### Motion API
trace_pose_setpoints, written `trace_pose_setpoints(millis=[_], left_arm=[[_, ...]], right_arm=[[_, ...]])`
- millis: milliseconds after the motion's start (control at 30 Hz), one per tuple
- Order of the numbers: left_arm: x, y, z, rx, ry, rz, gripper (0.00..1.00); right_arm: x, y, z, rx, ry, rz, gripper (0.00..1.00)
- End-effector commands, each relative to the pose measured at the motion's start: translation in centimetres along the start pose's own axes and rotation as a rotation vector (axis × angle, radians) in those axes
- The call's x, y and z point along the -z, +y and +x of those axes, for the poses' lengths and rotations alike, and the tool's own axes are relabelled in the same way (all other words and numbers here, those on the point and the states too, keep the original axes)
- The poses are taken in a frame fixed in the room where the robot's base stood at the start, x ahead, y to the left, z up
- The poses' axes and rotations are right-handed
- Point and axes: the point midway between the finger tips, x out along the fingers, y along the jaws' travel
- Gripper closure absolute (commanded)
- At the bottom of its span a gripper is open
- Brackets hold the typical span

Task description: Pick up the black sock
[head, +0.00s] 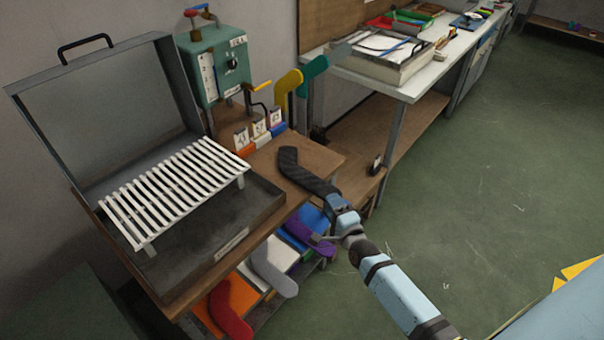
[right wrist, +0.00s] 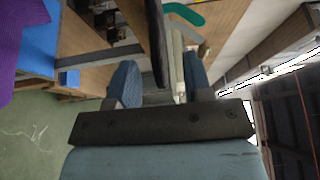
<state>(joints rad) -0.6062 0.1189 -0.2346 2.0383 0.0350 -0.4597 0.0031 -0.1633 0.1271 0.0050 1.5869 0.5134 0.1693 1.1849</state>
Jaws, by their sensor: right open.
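The black sock (head: 302,170), flat and bent at its far end, is at the right edge of the wooden bench, just beyond my right gripper (head: 335,200). In the right wrist view the dark sock (right wrist: 156,35) shows edge-on, reaching toward the gap between the two blue fingertips of my right gripper (right wrist: 159,80). The fingers are apart, with visible space on both sides of the sock's line. Whether they touch it I cannot tell. My left gripper is not in view.
An open grey case with a white slatted rack (head: 175,190) fills the bench's left. A green machine (head: 215,65) stands behind. Red (head: 230,312), grey (head: 272,272) and purple (head: 308,232) socks stick out below the bench; yellow (head: 286,85) and teal (head: 313,70) ones stand behind.

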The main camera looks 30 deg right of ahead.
Motion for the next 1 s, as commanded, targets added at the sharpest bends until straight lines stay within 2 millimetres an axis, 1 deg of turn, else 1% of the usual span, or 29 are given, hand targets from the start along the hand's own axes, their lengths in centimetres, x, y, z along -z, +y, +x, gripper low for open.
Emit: trace_pose_setpoints(millis=[33, 100, 233, 367, 567, 600, 667, 700, 733, 767, 1000], left_arm=[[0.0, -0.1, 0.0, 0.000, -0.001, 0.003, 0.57], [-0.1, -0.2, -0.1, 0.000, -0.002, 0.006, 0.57], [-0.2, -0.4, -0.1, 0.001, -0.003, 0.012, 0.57], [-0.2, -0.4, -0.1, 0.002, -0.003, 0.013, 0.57], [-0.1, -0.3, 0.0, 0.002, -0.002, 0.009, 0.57], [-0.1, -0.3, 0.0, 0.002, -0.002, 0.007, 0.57], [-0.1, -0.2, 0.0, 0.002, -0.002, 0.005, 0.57], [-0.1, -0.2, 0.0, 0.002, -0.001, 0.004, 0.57], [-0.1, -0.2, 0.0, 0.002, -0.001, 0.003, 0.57], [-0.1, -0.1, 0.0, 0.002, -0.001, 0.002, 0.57], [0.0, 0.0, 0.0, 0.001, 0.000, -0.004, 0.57]], right_arm=[[-0.1, 0.0, 0.9, 0.002, 0.000, 0.000, 0.54], [-0.3, 0.1, 2.1, 0.002, 0.000, 0.001, 0.54], [-0.3, 0.2, 3.7, 0.001, 0.000, 0.000, 0.54], [-0.3, 0.3, 4.4, 0.000, 0.000, 0.000, 0.54], [-0.3, 0.3, 4.4, 0.000, -0.001, 0.000, 0.54], [-0.3, 0.3, 4.4, 0.000, -0.001, 0.000, 0.63], [-0.3, 0.3, 4.4, 0.000, -0.001, 0.000, 0.77], [-0.3, 0.3, 4.4, 0.000, -0.001, 0.000, 0.86], [-0.3, 0.3, 4.4, 0.000, -0.001, 0.000, 0.93], [-0.3, 0.3, 4.4, 0.000, -0.001, 0.000, 0.97], [-0.3, 0.3, 4.4, 0.001, -0.001, 0.000, 0.97]])
